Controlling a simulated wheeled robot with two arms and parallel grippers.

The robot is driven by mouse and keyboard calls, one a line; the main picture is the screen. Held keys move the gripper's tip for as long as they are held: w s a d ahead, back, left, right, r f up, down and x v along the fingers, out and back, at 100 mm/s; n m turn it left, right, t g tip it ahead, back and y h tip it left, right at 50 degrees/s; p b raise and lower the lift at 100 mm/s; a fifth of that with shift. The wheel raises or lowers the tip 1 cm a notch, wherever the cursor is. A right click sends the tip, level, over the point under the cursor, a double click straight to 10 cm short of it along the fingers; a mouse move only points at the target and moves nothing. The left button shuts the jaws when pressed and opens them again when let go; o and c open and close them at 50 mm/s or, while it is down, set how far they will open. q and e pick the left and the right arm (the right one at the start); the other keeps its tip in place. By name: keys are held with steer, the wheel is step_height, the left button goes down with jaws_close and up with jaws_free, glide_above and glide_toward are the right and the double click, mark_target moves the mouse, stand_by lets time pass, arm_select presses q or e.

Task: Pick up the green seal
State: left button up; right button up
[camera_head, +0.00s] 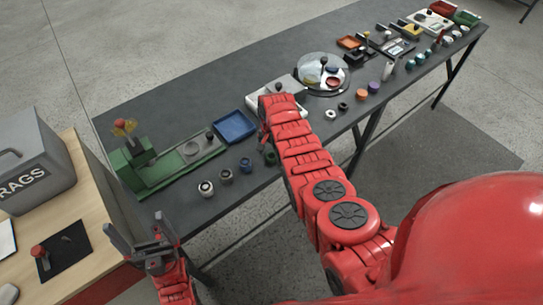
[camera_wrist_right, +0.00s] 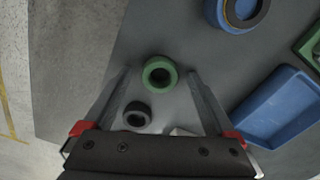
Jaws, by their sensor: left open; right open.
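The green seal (camera_wrist_right: 159,73) is a thick green ring with a dark hole, lying flat on the dark grey table. In the right wrist view it sits between the two finger tips of my right gripper (camera_wrist_right: 160,82), apart from both. In the head view a small dark green ring (camera_head: 270,158) shows near the table's front edge, just below my right gripper (camera_head: 264,141), which the arm partly hides. My right gripper is open and empty. My left gripper (camera_head: 137,233) is open and empty in front of the table's left end.
A black ring (camera_wrist_right: 137,114) lies close to the green seal, between the right fingers. A blue ring (camera_wrist_right: 238,12) and a blue tray (camera_wrist_right: 272,108) are nearby. A green fixture (camera_head: 165,165) stands at the left. More parts line the table to the right.

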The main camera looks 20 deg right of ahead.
steer(key=c, duration=1.4)
steer(key=shift+w+r, duration=0.1)
steer(key=shift+r, duration=0.1)
